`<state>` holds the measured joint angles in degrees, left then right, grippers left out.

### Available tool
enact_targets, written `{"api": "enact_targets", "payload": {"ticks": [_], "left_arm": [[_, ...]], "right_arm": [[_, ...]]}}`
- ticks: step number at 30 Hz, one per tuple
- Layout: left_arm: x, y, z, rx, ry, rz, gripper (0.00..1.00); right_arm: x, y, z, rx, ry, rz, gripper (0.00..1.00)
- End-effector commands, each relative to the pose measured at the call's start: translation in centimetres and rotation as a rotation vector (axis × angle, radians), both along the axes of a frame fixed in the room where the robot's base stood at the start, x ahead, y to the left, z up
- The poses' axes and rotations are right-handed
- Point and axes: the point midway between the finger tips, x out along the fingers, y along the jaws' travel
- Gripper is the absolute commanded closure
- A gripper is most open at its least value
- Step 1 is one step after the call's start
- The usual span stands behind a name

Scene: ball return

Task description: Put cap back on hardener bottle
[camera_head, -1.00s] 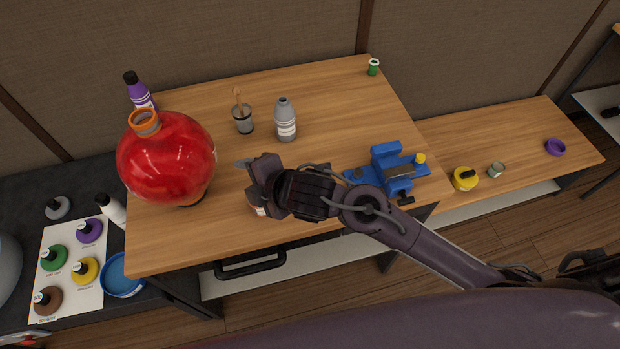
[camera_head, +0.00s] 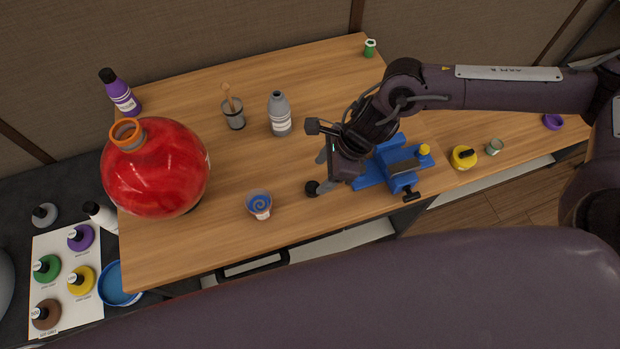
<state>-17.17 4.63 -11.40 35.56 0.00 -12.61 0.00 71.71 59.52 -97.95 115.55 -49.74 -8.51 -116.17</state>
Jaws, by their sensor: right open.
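A grey bottle (camera_head: 280,118) with a white label stands upright at the back middle of the table. It is the likeliest hardener bottle, but its label is too small to read. Its top is grey, and I cannot make out a separate cap on it. My right gripper (camera_head: 317,172) is open over the table, in front and to the right of the grey bottle and apart from it. A dark rounded piece shows at its lower fingertip; I cannot tell whether it is part of the finger or a loose cap. My left gripper is out of view.
A cup with a blue swirl (camera_head: 259,207) stands left of my right gripper. A blue vise (camera_head: 383,170) is close on its right. A grey cup with a brush (camera_head: 234,119), a large red ball (camera_head: 155,170) and a purple bottle (camera_head: 124,97) stand further left.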

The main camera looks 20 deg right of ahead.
Motion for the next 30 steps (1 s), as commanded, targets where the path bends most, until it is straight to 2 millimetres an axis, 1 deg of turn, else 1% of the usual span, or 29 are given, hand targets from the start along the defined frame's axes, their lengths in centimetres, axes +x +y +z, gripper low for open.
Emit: {"api": "enact_targets", "payload": {"ticks": [1, 3, 6, 14, 17, 21, 23, 30], "left_arm": [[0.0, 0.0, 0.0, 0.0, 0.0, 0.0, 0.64], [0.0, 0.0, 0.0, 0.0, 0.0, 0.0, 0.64], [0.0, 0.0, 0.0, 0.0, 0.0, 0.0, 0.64], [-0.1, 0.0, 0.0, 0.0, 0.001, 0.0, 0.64], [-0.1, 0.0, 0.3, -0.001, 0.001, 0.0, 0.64], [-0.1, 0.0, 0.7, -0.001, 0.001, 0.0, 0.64], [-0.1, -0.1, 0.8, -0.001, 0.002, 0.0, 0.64], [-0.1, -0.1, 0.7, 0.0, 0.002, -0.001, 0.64]], "right_arm": [[0.0, -0.7, 0.1, -0.012, 0.0, 0.016, 0.42], [-0.1, -1.2, 0.0, -0.022, 0.001, 0.033, 0.42], [-0.2, -1.5, 0.0, -0.026, 0.003, 0.042, 0.42], [-0.2, -1.4, 0.0, -0.025, 0.002, 0.041, 0.42], [-0.2, -1.1, -0.5, -0.024, 0.005, 0.042, 0.42], [0.0, -0.5, -1.9, -0.024, 0.005, 0.041, 0.42], [0.0, -0.3, -2.3, -0.025, 0.003, 0.04, 0.42], [0.1, -0.3, -2.4, -0.024, 0.001, 0.039, 0.42]]}}
